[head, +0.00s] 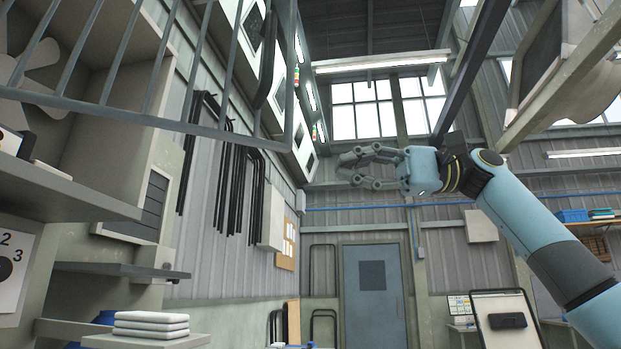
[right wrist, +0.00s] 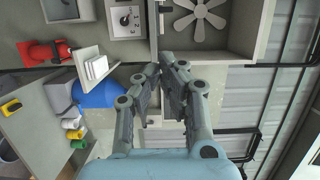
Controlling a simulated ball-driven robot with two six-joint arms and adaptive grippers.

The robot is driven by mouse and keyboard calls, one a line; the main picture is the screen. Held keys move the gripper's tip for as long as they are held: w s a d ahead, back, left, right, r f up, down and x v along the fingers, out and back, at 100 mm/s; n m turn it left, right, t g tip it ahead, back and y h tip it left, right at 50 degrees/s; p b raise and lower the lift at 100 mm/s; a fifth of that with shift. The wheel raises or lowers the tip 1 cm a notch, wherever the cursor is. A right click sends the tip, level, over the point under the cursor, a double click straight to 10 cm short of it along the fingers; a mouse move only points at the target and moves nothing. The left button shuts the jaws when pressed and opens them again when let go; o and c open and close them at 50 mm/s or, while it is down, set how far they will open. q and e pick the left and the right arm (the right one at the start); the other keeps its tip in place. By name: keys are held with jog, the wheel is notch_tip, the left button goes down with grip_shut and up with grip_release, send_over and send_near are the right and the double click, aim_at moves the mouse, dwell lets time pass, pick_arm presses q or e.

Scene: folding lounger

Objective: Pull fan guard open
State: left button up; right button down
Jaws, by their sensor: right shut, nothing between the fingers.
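The fan guard (head: 200,127), a grey barred frame, spans the upper left of the head view. It reaches past the right edge of the fan housing (head: 120,165) and appears to stand away from it. The fan (head: 35,70) shows behind its bars. In the right wrist view the fan (right wrist: 199,14) sits in its box with no bars visible across it. My right gripper (head: 348,166) is shut and empty, right of the guard and apart from it in the head view. Its fingertips also show in the right wrist view (right wrist: 166,72). My left gripper is out of view.
Shelves (head: 60,185) and stacked white cloths (head: 150,324) are at the lower left. Black tubes (head: 225,165) hang on the wall. A blue door (head: 374,300) is at the back. A red cone (right wrist: 45,52) shows in the right wrist view.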

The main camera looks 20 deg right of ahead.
jog(key=a+p, duration=0.3)
jog(key=a, duration=0.6)
jog(key=shift+s+a+p, duration=0.2)
jog(key=shift+s+p, duration=0.1)
jog(key=shift+p, duration=0.1)
jog(key=shift+d, duration=0.2)
